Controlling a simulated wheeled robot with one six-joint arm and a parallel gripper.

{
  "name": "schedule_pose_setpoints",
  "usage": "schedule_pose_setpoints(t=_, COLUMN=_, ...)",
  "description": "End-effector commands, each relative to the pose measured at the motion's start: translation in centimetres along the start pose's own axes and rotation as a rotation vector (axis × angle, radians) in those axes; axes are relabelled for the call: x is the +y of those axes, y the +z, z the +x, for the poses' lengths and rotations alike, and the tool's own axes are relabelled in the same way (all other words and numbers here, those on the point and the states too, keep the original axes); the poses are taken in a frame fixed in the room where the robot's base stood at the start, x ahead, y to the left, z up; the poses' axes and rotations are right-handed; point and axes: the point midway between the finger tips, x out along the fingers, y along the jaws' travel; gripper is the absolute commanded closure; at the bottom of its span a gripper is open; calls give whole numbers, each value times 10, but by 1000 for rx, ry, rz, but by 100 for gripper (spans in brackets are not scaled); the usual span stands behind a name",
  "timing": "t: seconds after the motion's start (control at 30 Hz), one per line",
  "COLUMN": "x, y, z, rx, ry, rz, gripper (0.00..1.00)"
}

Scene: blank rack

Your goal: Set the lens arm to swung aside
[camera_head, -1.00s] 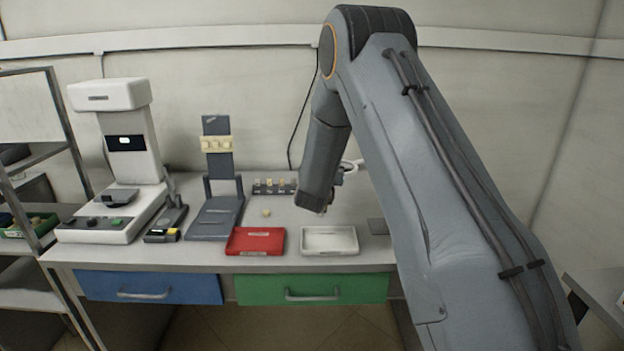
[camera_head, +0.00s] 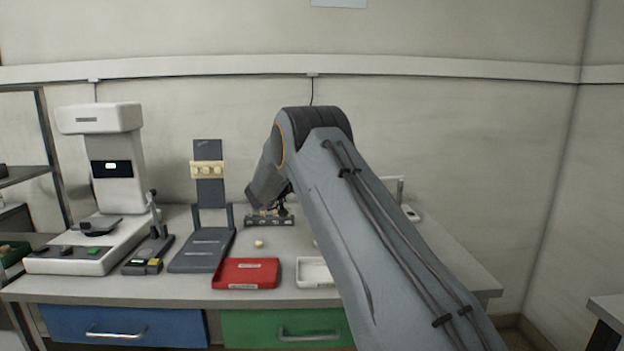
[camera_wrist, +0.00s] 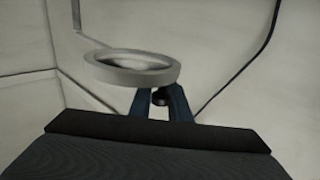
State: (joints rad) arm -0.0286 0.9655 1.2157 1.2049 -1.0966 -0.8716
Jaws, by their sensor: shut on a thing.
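The lens arm's round grey lens ring (camera_wrist: 132,68) shows large in the wrist view, just beyond my fingers and to their left. I cannot see clearly how the knob joins the ring. A thin grey rod (camera_wrist: 76,15) rises behind the ring. In the head view my own arm hides the fingers and the ring; a grey post (camera_head: 399,188) shows right of my arm at the back of the bench.
A red tray (camera_head: 246,287) and a white tray (camera_head: 313,285) stand at the bench (camera_head: 190,285) front. A dark stand (camera_head: 205,250), a small lever device (camera_head: 149,255) and a white instrument (camera_head: 115,185) are on the left. A low rack (camera_head: 262,221) stands behind.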

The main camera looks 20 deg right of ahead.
Motion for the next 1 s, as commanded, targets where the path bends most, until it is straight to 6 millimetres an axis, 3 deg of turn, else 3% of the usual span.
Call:
schedule_pose_setpoints(t=0.27, x=2, y=0, z=1, rx=1, ry=5, rz=0, gripper=100)
schedule_pose_setpoints(t=0.3, x=2, y=0, z=1, rx=1, ry=5, rz=0, gripper=82)
schedule_pose_setpoints(t=0.4, x=1, y=0, z=0, rx=1, ry=4, rz=0, gripper=65)
schedule_pose_setpoints(t=0.77, x=-1, y=-1, z=-6, rx=1, ry=-1, rz=0, gripper=65)
schedule_pose_setpoints(t=1.0, x=-1, y=0, z=-41, rx=0, ry=-1, rz=0, gripper=65)
